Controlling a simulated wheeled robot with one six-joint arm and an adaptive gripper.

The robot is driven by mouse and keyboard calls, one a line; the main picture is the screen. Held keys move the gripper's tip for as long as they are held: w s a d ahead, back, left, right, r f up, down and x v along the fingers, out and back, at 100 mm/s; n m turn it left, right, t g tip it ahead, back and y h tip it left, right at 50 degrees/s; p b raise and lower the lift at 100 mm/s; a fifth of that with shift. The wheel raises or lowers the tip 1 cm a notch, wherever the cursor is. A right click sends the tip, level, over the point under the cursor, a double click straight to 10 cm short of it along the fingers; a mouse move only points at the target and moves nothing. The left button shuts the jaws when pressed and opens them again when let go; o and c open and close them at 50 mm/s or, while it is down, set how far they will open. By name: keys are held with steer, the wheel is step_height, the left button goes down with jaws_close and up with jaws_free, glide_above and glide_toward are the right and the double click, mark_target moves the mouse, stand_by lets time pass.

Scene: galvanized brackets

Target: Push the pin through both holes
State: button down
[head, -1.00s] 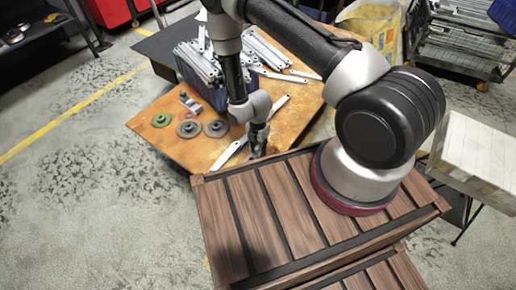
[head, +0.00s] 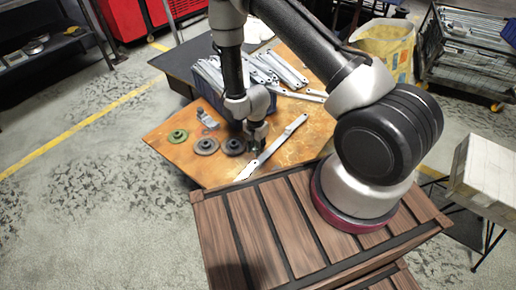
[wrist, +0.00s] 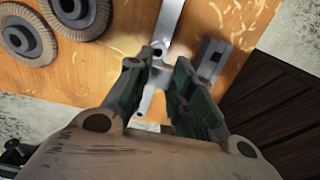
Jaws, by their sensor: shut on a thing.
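My gripper (head: 257,140) is low over the orange-brown table, between the dark discs and a long flat metal bar (head: 280,143). In the wrist view my gripper (wrist: 157,92) is shut on a silver metal piece (wrist: 150,100) seen between its fingers. I cannot tell whether this is the pin. A silver strip (wrist: 168,25) with a bright round spot runs up from between the fingertips. A grey metal part (wrist: 210,59) with a dark square opening lies just right of the fingers. A small galvanized bracket (head: 205,118) stands at the table's left. No separate pin can be made out.
Two dark grinding discs (head: 207,146) and a green disc (head: 178,137) lie left of my gripper. A blue crate (head: 203,92) with several metal strips stands at the back. A slatted brown wooden surface (head: 245,225) is in front. The table's left front is clear.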

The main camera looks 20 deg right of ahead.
steer(key=shift+w+a+f, duration=0.1)
steer(key=shift+f, duration=2.05)
steer(key=shift+f, duration=1.7)
steer(key=c, duration=1.2)
jaws_free()
steer(key=shift+o, duration=0.2)
step_height(320, 180, up, 12)
